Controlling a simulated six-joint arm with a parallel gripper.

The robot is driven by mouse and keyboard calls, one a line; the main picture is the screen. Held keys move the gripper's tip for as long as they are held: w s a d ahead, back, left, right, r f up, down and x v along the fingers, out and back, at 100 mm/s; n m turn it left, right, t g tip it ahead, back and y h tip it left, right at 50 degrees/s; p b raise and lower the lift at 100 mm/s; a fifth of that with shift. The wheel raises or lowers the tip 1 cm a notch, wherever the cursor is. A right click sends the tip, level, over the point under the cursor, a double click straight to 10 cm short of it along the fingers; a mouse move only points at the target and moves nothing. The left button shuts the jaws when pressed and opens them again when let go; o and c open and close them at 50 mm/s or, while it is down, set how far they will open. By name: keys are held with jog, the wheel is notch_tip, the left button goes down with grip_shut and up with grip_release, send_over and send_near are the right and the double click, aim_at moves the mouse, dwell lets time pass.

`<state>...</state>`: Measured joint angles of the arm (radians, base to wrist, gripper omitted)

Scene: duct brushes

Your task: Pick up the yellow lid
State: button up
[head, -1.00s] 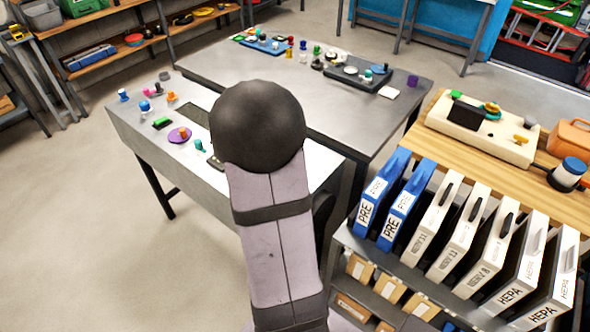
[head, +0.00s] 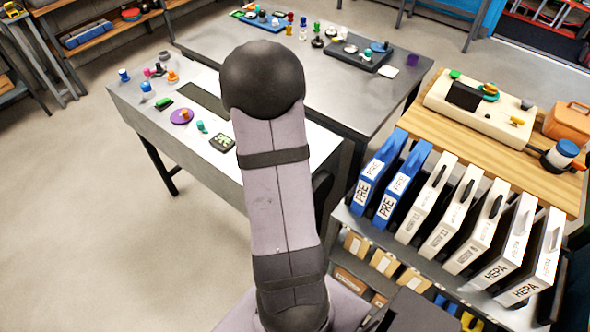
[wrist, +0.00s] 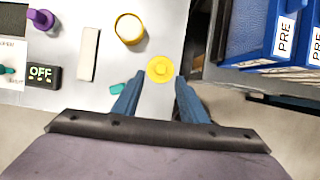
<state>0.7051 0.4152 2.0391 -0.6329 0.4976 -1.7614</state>
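The yellow lid (wrist: 160,69) is a small yellow disc with a raised knob. It lies on the pale table top near the table's right edge in the wrist view. My gripper (wrist: 160,77) is open, with its two blue fingers either side of the near end of the lid. The fingertips seem just short of the lid, and I cannot tell their height above it. Nothing is held. In the head view my own arm hides the gripper and the lid.
A yellow-rimmed round container (wrist: 129,28) stands just beyond the lid. A pale bar (wrist: 88,54), a black OFF display (wrist: 41,77) and a purple peg (wrist: 42,19) lie to the left. A teal piece (wrist: 116,88) is by the left finger. Blue PRE filters (wrist: 285,35) stand right.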

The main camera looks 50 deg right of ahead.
jog(key=shift+x, duration=3.7)
jog(key=shift+s+a, duration=0.1)
jog(key=shift+a, duration=0.05)
grip_shut()
